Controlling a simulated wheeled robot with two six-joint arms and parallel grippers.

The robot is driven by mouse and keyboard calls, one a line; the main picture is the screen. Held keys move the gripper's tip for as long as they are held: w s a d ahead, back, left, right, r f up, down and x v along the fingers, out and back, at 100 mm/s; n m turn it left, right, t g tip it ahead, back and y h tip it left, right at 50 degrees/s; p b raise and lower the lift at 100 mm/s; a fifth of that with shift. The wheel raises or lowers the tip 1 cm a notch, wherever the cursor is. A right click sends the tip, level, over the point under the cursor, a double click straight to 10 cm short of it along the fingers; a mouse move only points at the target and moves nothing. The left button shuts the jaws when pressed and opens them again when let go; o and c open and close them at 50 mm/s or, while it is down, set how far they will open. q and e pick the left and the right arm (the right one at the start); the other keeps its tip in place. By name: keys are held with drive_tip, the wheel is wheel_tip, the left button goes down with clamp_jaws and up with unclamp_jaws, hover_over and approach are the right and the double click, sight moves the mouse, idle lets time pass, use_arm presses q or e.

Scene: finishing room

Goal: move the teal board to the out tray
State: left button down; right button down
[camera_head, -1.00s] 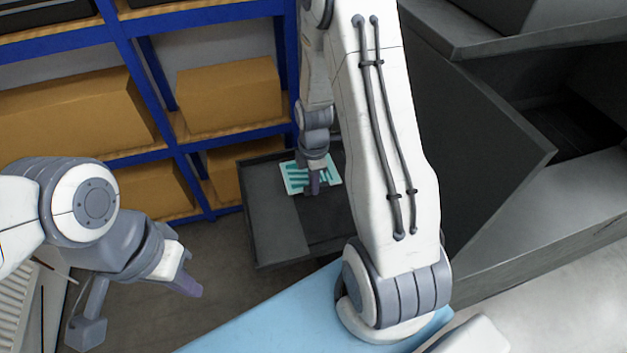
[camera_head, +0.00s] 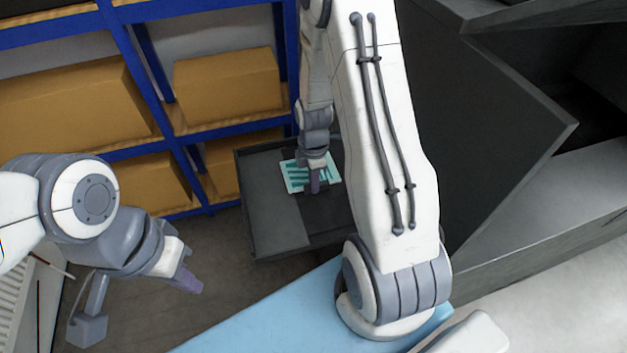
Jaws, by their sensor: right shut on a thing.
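The teal board (camera_head: 296,178), pale-edged with darker teal stripes, shows over a dark grey tray (camera_head: 273,218) in the middle of the view. My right gripper (camera_head: 315,188) points down at the board and is shut on it, covering part of its right side. I cannot tell whether the board touches the tray floor. No label shows to tell whether this is the out tray. My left gripper (camera_head: 190,284) hangs at the left, over the floor and apart from the board; its finger gap is not clear.
A blue shelf rack (camera_head: 150,72) with cardboard boxes (camera_head: 228,84) stands behind the tray. A large dark panel (camera_head: 490,140) and a grey cabinet (camera_head: 540,220) are on the right. A light blue surface (camera_head: 270,320) lies in front. Floor shows left of the tray.

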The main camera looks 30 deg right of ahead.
drive_tip(key=shift+f+b, duration=0.3)
drive_tip(key=shift+f, duration=0.2)
drive_tip(key=c, duration=0.7)
unclamp_jaws()
drive_tip(key=shift+r, duration=0.15)
wheel_tip(320, 180, up, 9)
drive_tip(key=shift+r+b, duration=0.1)
drive_tip(key=shift+b, duration=0.8)
drive_tip(key=shift+a+r, duration=0.1)
drive_tip(key=shift+r, duration=0.45)
